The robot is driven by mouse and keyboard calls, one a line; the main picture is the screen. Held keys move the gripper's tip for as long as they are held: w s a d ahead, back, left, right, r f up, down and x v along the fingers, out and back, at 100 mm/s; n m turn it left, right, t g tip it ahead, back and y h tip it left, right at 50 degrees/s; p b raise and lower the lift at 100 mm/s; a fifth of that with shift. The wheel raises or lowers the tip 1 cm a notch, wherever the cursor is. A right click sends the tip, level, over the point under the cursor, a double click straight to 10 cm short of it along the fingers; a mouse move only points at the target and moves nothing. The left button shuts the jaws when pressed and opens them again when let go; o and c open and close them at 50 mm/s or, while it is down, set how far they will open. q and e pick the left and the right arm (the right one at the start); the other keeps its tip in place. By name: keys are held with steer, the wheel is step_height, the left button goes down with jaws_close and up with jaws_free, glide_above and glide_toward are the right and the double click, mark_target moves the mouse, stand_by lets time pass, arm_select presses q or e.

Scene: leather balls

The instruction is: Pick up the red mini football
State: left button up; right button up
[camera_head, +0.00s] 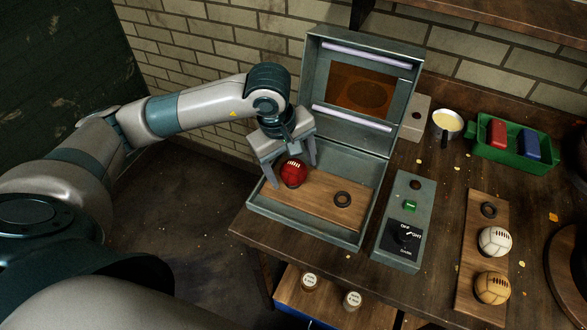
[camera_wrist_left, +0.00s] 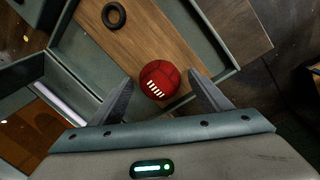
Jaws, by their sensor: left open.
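The red mini football (camera_head: 292,173) has white lacing and sits on a wooden board (camera_head: 313,206) inside an open grey case (camera_head: 258,206). My left gripper (camera_head: 294,178) is open, with its fingers on either side of the ball. In the left wrist view the ball (camera_wrist_left: 160,80) lies between and slightly beyond the two fingertips (camera_wrist_left: 160,83), with gaps visible on both sides. I cannot tell whether either finger touches it. My right gripper is not in view.
A black ring (camera_head: 343,199) lies on the board beside the ball. The raised case lid (camera_head: 312,85) stands behind. A grey control box (camera_head: 403,235) is to the right. White (camera_head: 495,241) and tan balls (camera_head: 493,288), a cup (camera_head: 447,124) and a green tray (camera_head: 486,153) are farther right.

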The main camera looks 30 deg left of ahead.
mark_target(295, 163)
arm_select(q)
steer(key=shift+c, duration=0.7)
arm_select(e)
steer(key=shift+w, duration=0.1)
arm_select(q)
steer(key=c, duration=1.1)
steer(key=shift+c, duration=0.2)
steer(key=shift+r, duration=0.15)
